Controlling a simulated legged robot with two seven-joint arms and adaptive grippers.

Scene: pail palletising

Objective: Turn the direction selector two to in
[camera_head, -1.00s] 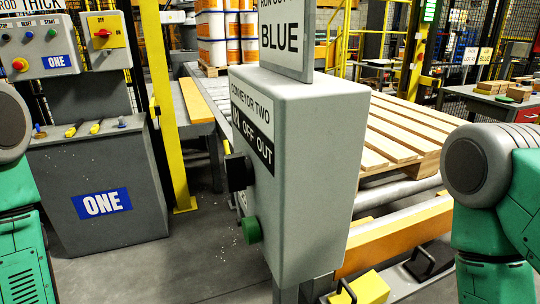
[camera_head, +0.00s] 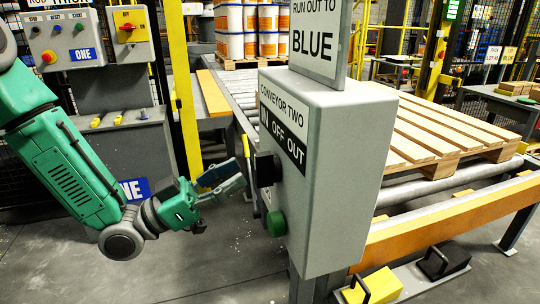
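The grey conveyor two box (camera_head: 335,190) stands at the centre, with IN, OFF and OUT printed on its front panel. Its black selector knob (camera_head: 267,170) sticks out to the left below the label, seen side-on, so its setting is not readable. A green button (camera_head: 276,223) sits below the knob. My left gripper (camera_head: 238,182) is just left of the knob, pointing right towards it, with no clear contact. Its fingers overlap in this view, so their opening is unclear. My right gripper is not in view.
A sign reading RUN OUT TO BLUE (camera_head: 317,40) rises above the box. Behind are roller conveyors with a wooden pallet (camera_head: 440,130). The grey conveyor one console (camera_head: 95,85) stands at left, and a yellow post (camera_head: 184,100) is behind my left gripper.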

